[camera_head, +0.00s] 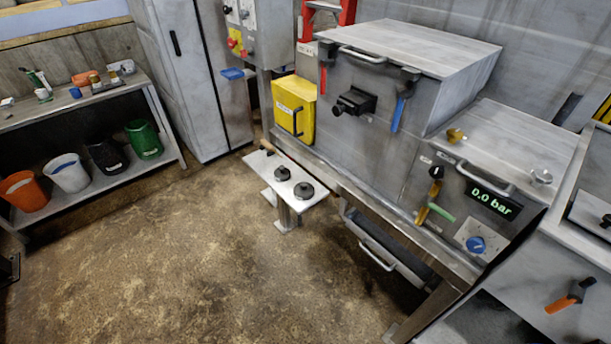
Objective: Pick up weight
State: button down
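Two dark round discs with small knobs on top sit on a small white stand in front of the machine, and they look like weights. The farther weight (282,173) is toward the left and the nearer weight (304,190) is toward the right, a short gap apart. A small metal knobbed piece (541,177) stands on the low right machine top; I cannot tell whether it is a weight. My gripper is not in view.
The white stand (263,166) has a bare left part, with a brown-handled tool at its back edge. Behind stand a yellow box (293,110) and a grey compactor (420,50). Coloured bins (67,173) fill the left shelf. The floor is clear.

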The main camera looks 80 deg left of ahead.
aim_at(281, 173)
jog(key=z, duration=1.8)
jog(key=k, duration=2.5)
jog(key=u, duration=2.7)
